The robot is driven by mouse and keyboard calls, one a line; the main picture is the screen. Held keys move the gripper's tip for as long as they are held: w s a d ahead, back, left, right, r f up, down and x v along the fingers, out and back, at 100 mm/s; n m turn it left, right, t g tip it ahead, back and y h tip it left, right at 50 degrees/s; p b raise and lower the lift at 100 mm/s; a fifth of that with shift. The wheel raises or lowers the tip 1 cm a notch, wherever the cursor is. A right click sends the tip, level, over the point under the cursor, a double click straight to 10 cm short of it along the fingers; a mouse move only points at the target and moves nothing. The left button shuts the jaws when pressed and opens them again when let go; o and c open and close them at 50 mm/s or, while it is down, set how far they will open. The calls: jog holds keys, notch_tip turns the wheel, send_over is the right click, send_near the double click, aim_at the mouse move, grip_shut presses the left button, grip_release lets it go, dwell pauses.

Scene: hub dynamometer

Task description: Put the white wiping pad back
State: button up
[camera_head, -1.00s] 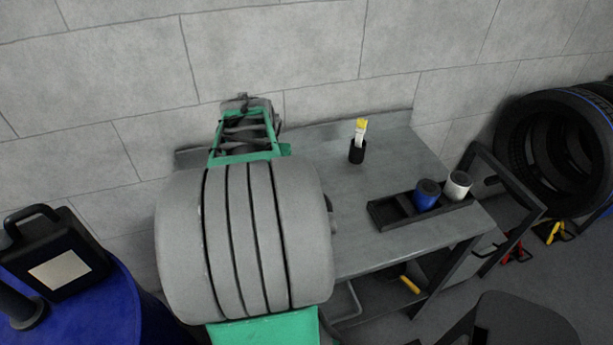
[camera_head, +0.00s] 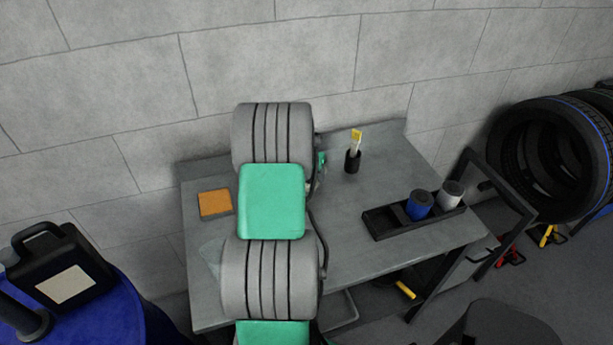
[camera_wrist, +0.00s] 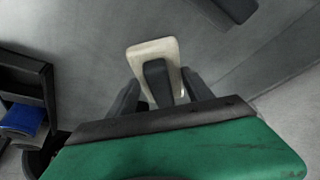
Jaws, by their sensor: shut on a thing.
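The white wiping pad (camera_wrist: 146,56) shows in the wrist view, with a dark block-like handle (camera_wrist: 157,80) on it. My gripper (camera_wrist: 160,90) is shut on this handle, with one finger on each side. The grey surface shows behind the pad; I cannot tell whether the pad touches it. A black tray (camera_head: 378,228) lies on the right part of the grey table (camera_head: 350,262). Its left part looks empty, and a blue can (camera_head: 419,205) and a white can (camera_head: 451,194) stand in its right part.
An orange square (camera_head: 214,203) lies at the table's left. A black cup (camera_head: 352,161) with a yellow-tipped brush (camera_head: 356,138) stands near the back. A block wall is behind. A blue drum with a black canister (camera_head: 64,266) is at left, tyres (camera_head: 550,155) at right.

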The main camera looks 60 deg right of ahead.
jog(key=p+x, duration=0.1)
jog(key=x, duration=0.2)
jog(key=shift+w+a+f+p, duration=0.2)
jog(key=shift+a+f+p, duration=0.05)
jog(key=shift+p, duration=0.15)
jog(key=shift+f+b, duration=0.4)
jog(key=shift+f, duration=0.25)
jog(key=o, duration=1.3)
jog(key=shift+r, duration=0.15)
